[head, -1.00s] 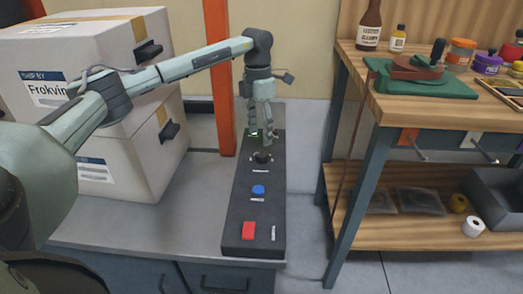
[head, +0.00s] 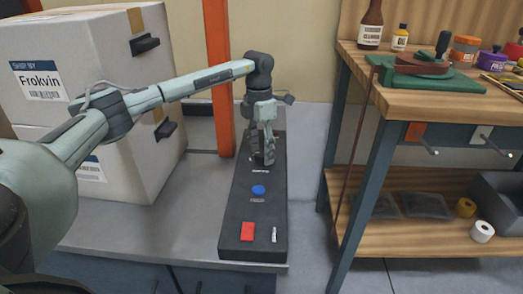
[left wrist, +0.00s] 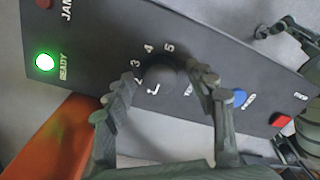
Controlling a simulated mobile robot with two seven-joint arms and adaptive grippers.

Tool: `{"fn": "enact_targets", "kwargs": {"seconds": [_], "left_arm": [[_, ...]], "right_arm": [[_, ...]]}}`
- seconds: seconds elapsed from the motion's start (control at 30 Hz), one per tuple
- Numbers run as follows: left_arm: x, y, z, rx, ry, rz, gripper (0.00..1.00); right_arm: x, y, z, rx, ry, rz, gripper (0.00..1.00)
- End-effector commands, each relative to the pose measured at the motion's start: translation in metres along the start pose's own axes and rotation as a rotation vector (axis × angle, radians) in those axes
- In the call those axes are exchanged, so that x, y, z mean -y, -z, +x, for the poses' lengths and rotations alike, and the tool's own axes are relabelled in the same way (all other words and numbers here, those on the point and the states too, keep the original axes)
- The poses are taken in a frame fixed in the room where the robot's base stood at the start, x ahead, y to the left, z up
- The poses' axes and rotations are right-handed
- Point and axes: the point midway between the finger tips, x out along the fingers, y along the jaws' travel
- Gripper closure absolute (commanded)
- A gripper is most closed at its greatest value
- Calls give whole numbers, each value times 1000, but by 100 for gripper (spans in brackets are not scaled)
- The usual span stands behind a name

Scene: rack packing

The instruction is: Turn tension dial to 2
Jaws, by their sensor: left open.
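The tension dial (left wrist: 162,76) is a round black knob on the dark control panel (head: 236,225), with the numbers 1 to 5 printed around it. My left gripper (head: 263,162) points down over the panel and hides most of the dial in the head view. In the left wrist view the left gripper (left wrist: 166,80) is open, with one finger on each side of the knob. I cannot tell whether the fingers touch it. The dial's pointer is not clear, so its setting cannot be read. The number 2 (left wrist: 138,80) is beside the left finger.
The panel also has a blue button (head: 258,190), a red switch (head: 247,231) and a lit green READY light (left wrist: 44,63). White boxes (head: 110,170) stand left, by an orange post (head: 218,80). A wooden workbench (head: 430,100) stands right. Dark arm-like parts (left wrist: 275,28) show at the wrist view's upper right.

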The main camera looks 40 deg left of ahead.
Motion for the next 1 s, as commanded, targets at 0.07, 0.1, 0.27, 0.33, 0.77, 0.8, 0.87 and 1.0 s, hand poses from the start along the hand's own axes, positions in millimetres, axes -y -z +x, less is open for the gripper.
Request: {"fn": "enact_targets", "kwargs": {"seconds": [0.07,0.1,0.27,0.33,0.77,0.8,0.87,1.0], "left_arm": [[0,0,0,0,0,0,48],[0,0,0,0,0,0,53],[0,0,0,0,0,0,73],[0,0,0,0,0,0,82],[0,0,-1,-3,0,49,94],[0,0,-1,-4,0,68,94],[0,-1,-1,-6,0,101,94],[0,-1,-1,-13,0,200,94]], "right_arm": [[0,0,0,0,0,0,64],[0,0,0,0,0,0,64],[0,0,0,0,0,0,64],[0,0,0,0,0,0,64],[0,0,0,-2,2,-1,64],[0,0,2,-2,2,-1,64],[1,0,4,-1,3,-1,64],[1,-3,12,9,6,-2,64]]}}
